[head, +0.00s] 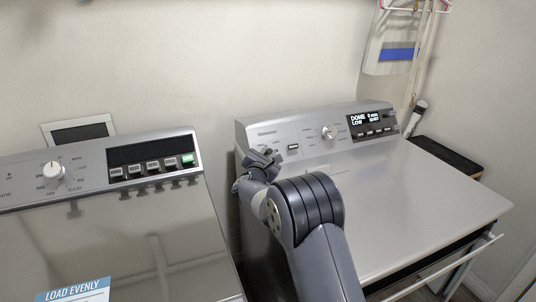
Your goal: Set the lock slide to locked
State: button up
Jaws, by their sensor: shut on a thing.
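My gripper (265,156) is at the left end of the right-hand machine's control panel (313,136), close against the panel's face. It is shut on a small part there, most likely the lock slide. The fingers and wrist cover that part, so I cannot see the slide or read its position. A small dark rectangle (293,147) sits on the panel just right of the gripper, and a round knob (328,132) is further right. The panel's lit display (364,119) reads "DONE" and "LOW".
The left-hand machine (150,235) has a knob (54,170) and a row of buttons, one lit green (188,159). A blue "LOAD EVENLY" label (75,291) is on its lid. The right machine's top (410,195) is clear. A hanger (415,8) is at upper right.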

grip_shut()
jog(key=shift+w+d+f+b, duration=0.2)
jog(key=shift+d+b, duration=0.4)
jog(key=shift+w+d+b, duration=0.25)
jog(key=shift+d+b, duration=0.2)
jog(key=shift+d, duration=0.1)
jog(key=shift+w+d+b, duration=0.2)
jog(key=shift+d+b, duration=0.2)
jog(key=shift+d, duration=0.15)
jog(key=shift+r, duration=0.15)
jog(key=o, duration=0.6)
grip_release()
jog(key=shift+d, duration=0.1)
jog(key=shift+o, duration=0.2)
